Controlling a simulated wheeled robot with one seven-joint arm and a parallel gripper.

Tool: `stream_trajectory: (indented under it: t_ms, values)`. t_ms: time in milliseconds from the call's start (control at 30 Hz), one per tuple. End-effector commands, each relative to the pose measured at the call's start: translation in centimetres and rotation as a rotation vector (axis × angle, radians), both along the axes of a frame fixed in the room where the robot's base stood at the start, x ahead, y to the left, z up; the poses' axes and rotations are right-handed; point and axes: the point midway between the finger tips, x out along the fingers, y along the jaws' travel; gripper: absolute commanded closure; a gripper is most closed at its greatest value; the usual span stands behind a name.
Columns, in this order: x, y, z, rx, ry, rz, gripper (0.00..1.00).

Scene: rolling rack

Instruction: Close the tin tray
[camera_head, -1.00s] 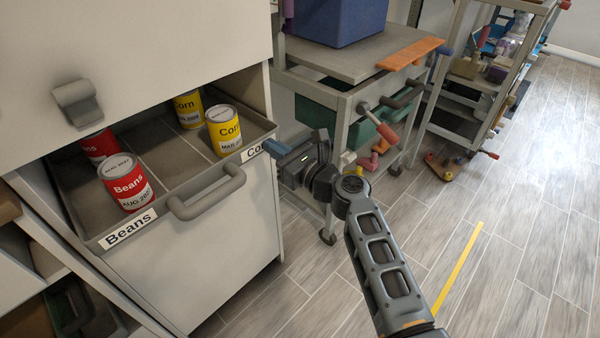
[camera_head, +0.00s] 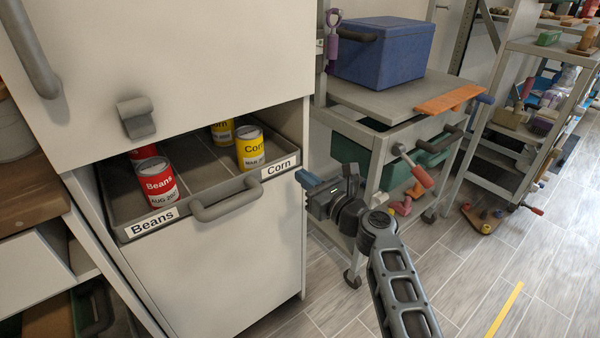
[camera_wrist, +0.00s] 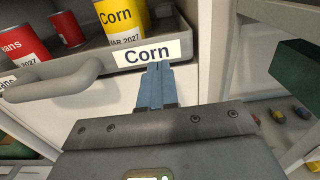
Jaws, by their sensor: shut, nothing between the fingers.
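The tin tray (camera_head: 125,237) is pulled partway out of the pale cabinet (camera_head: 235,275), with its front and grey handle (camera_head: 230,207) sticking out. It holds red Beans cans (camera_head: 158,186) on the left and yellow Corn cans (camera_head: 250,153) on the right. My gripper (camera_head: 307,179) is just right of the tray's front right corner. In the wrist view its blue fingers (camera_wrist: 155,85) are together and empty, pointing at the tray front just below the Corn label (camera_wrist: 147,54). I cannot tell whether the fingertips touch the tray. The tray's rear is hidden inside the cabinet.
A rolling cart (camera_head: 345,120) with a blue bin (camera_head: 385,55) stands right of the cabinet, close beside my gripper. An orange board (camera_head: 450,99) and tool handles stick out from it. A second rack (camera_head: 540,75) stands farther right. The floor at lower right is clear.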

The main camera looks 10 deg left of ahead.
Motion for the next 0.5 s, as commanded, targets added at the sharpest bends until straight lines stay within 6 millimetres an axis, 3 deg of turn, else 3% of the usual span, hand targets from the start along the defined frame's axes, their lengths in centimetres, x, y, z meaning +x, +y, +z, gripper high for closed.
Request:
stream_trajectory:
  t_ms: [300, 500]
  values:
    - [-3.8, -4.9, 0.1, -0.001, 0.000, -0.002, 1.00]
    - [-5.4, -7.0, 0.1, 0.000, 0.000, -0.001, 1.00]
